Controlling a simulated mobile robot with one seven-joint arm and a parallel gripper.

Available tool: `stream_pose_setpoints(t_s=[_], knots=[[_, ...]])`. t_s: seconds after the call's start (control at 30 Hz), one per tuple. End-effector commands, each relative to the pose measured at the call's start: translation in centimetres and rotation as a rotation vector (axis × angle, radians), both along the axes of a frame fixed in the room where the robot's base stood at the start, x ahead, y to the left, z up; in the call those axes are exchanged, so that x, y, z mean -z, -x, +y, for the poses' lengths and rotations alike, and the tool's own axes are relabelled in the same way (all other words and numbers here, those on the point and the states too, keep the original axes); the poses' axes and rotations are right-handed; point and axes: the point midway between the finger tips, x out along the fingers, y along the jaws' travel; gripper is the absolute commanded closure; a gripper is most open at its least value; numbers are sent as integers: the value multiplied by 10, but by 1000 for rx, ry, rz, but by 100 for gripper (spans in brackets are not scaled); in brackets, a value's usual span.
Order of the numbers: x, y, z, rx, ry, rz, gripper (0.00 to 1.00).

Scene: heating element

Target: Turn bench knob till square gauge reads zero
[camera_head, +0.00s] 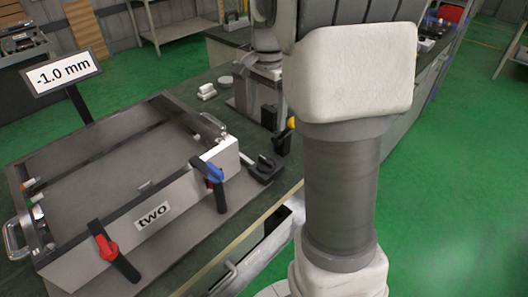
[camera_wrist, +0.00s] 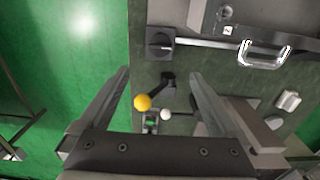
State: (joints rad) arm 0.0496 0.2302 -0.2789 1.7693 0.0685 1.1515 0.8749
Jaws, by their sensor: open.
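The bench knob (camera_head: 263,168) is a black rotary knob on a dark square plate at the right front corner of the grey tray unit. In the wrist view the knob (camera_wrist: 159,42) lies above and beyond the fingertips, with its grip bar roughly level. The rectangular gauge display (camera_head: 62,73) stands on a black post and reads -1.0 mm. My gripper (camera_wrist: 158,77) is open and empty, its fingers spread wide and apart from the knob. My gripper cannot be made out in the head view.
A black lever with a yellow ball (camera_wrist: 142,102) shows between the fingers. A white ball (camera_wrist: 166,115) is beside it. The tray unit (camera_head: 165,217) has a blue-handled lever (camera_head: 214,174) and a red-handled lever (camera_head: 107,247). A metal handle (camera_wrist: 264,53) is right of the knob.

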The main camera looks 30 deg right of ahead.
Motion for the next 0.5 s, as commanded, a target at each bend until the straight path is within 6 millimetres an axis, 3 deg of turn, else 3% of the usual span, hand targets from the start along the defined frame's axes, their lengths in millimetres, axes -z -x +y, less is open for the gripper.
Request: stream_pose_setpoints(t_s=[0.1, 0.5], knots=[[30, 1, 0, 0, -2, 5, 3], [114, 1, 0, -1, -1, 4, 3]])
